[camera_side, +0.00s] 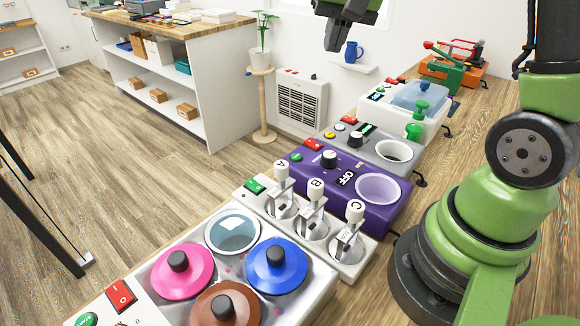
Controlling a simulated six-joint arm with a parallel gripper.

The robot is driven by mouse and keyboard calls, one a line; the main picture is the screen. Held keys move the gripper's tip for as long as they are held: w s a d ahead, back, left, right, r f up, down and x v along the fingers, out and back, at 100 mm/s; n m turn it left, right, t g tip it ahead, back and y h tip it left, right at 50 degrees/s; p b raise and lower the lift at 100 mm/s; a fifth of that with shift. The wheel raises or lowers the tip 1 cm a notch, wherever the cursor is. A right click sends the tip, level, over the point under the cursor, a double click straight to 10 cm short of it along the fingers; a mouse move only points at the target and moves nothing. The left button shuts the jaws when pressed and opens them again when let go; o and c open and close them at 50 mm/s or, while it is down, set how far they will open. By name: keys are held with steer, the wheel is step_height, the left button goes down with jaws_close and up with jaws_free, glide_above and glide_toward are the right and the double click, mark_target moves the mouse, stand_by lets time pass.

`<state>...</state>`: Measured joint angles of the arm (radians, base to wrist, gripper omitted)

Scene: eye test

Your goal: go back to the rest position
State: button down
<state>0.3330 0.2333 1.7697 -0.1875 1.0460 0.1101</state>
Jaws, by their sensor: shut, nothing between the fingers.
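My gripper (336,42) hangs at the top of the side view, dark grey and partly cut off by the upper edge. It is shut, with no object seen in its fingers. It is in the air in front of the white wall, apart from the row of devices on the wooden bench. My green and black arm stands at the right.
The bench holds a box with pink, brown and blue lids (277,266), a lever unit (355,258) marked A, B, C, a purple box (345,187), a grey box (368,140) and a white box (385,113). A blue mug (353,52) sits on a wall shelf.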

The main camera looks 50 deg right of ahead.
steer(key=s+a+r+n+t+y, duration=0.1)
steer(key=s+a+r+n+t, duration=0.1)
steer(key=s+a, duration=0.4)
steer(key=s+a+r+n+t+y, duration=0.1)
steer(key=s+a+r+n+t, duration=0.1)
steer(key=s+a, duration=0.4)
steer(key=s, duration=0.4)
steer(key=shift+n, duration=0.4)
steer(key=c, duration=1.8)
jaws_free()
